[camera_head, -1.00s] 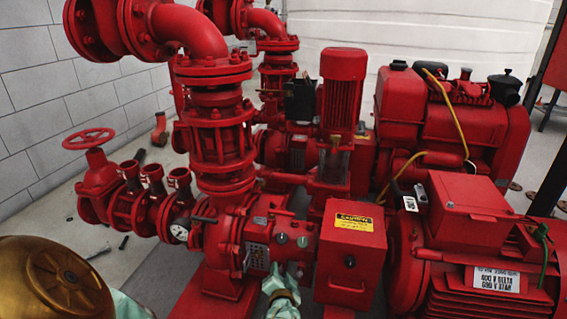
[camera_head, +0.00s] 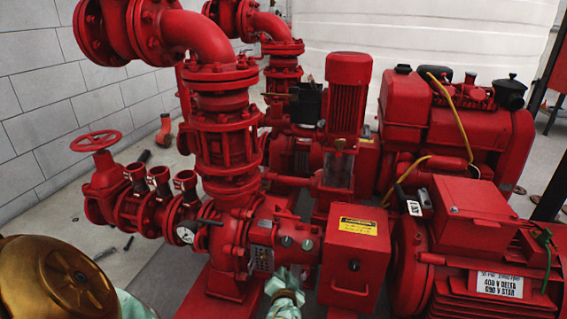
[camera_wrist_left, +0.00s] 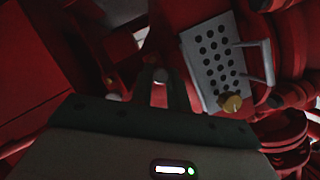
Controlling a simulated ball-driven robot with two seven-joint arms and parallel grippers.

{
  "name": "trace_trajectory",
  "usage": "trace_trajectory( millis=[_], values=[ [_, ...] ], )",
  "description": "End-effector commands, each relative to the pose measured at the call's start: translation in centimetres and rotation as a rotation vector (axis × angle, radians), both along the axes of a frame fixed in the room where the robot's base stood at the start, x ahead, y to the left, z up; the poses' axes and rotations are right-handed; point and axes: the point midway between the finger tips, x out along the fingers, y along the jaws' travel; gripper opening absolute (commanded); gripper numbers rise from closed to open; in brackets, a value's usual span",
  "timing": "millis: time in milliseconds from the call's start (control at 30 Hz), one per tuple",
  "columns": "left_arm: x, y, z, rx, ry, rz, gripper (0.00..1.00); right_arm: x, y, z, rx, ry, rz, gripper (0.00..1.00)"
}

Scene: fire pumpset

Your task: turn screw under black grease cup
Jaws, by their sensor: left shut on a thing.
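My left gripper (camera_head: 289,271) is at the lower middle of the head view, just below the red pump bearing housing (camera_head: 262,236). The rest of the screw is hidden. My right gripper is in neither view.
A perforated grey plate (camera_wrist_left: 213,62) and a brass knob (camera_wrist_left: 232,103) are close to the right of the fingers in the wrist view. A red control box (camera_head: 354,252) and a red motor (camera_head: 478,250) stand to the right. A valve wheel (camera_head: 96,141) is left.

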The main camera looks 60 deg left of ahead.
Motion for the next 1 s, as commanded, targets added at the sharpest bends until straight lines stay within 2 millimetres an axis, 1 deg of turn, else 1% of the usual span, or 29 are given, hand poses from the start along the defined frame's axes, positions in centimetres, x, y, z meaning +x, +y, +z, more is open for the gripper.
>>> trace_trajectory(
  millis=[33,233,400,600,800,1000],
  values=[
    [-0.1,-0.1,0.3,-0.027,-0.02,-0.003,0.0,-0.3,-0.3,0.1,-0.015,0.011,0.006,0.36],
    [-0.2,0.1,0.4,-0.164,-0.134,-0.004,0.0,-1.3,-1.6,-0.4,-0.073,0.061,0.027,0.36],
    [-0.3,0.1,0.3,-0.288,-0.236,-0.004,0.0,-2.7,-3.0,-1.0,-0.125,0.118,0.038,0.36],
    [-0.4,0.2,0.2,-0.432,-0.354,-0.005,0.0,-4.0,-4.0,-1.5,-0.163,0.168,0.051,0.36],
    [-0.6,0.3,-0.1,-0.576,-0.474,-0.004,0.0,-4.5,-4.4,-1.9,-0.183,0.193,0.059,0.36],
    [-0.7,0.4,-0.3,-0.72,-0.595,-0.003,0.0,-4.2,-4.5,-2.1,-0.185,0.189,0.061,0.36]
  ],
)
